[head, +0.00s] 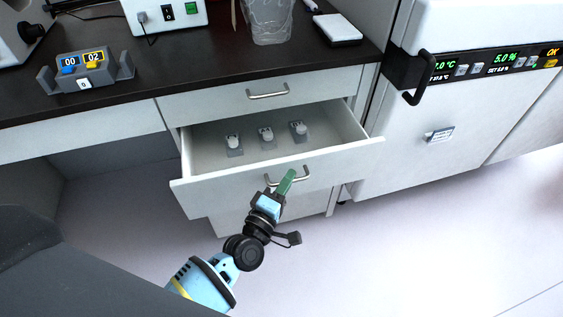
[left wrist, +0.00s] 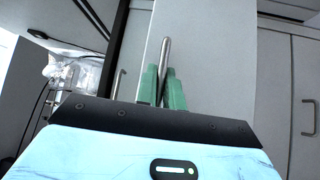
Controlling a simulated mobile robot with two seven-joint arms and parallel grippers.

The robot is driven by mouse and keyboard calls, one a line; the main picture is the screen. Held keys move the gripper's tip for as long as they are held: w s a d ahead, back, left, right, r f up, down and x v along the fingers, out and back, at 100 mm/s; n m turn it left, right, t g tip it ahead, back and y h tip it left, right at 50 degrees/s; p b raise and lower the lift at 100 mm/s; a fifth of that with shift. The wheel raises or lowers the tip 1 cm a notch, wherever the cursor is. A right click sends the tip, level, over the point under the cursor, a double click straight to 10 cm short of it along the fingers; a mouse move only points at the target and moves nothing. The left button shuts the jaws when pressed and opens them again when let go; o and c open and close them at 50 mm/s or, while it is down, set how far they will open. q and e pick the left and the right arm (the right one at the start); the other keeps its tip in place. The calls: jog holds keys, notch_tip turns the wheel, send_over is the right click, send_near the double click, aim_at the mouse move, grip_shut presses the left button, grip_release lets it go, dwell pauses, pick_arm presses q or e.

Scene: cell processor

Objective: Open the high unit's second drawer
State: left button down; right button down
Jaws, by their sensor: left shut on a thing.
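The second drawer (head: 340,152) of the white unit is pulled out, its inside showing. Its metal bar handle (head: 303,176) is on the front panel. My left gripper (head: 286,182) is at this handle, its green fingers closed around the bar. In the left wrist view the handle bar (left wrist: 166,52) runs between the two green fingers of the gripper (left wrist: 162,88). Inside the drawer stand three small grey and white items (head: 266,137) in a row. The top drawer (head: 240,98) above is shut. My right gripper is in neither view.
A dark worktop (head: 200,70) above carries a grey device (head: 85,74) with number displays, a white box with switches (head: 165,14) and a clear container (head: 270,22). A white appliance (head: 400,150) with a black handle stands at right. The floor in front is clear.

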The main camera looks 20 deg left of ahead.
pick_arm(q)
jog(key=s+d+p, duration=0.1)
jog(key=s+d, duration=0.8)
jog(key=s, duration=0.5)
jog(key=shift+d, duration=0.15)
jog(key=c, duration=1.5)
grip_release()
jog(key=shift+w, duration=0.1)
jog(key=shift+c, duration=0.2)
jog(key=v, duration=0.8)
jog(key=shift+w, duration=0.1)
